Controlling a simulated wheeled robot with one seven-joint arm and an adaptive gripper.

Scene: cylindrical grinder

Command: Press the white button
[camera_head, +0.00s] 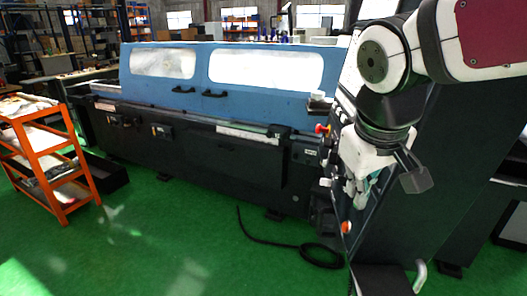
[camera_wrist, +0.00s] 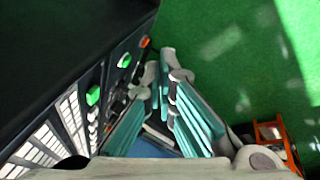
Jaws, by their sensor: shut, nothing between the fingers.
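My gripper (camera_head: 358,196) points downward in front of the machine's dark control panel in the head view. In the wrist view its teal-padded fingers (camera_wrist: 164,72) are shut with nothing between them. The control panel (camera_wrist: 60,68) lies to the left of the fingers in that view. It carries green buttons (camera_wrist: 93,95), an orange button (camera_wrist: 145,42) and rows of small white keys (camera_wrist: 72,116). I cannot single out the white button: the panel is seen at a steep angle and partly hidden behind my fingers. I cannot tell whether the fingertips touch the panel.
The blue and black grinder (camera_head: 262,92) fills the middle of the head view. A red knob (camera_head: 321,129) and an orange button (camera_head: 346,227) show near my gripper. A black cable (camera_head: 290,246) lies on the green floor. An orange shelf cart (camera_head: 50,160) stands at left.

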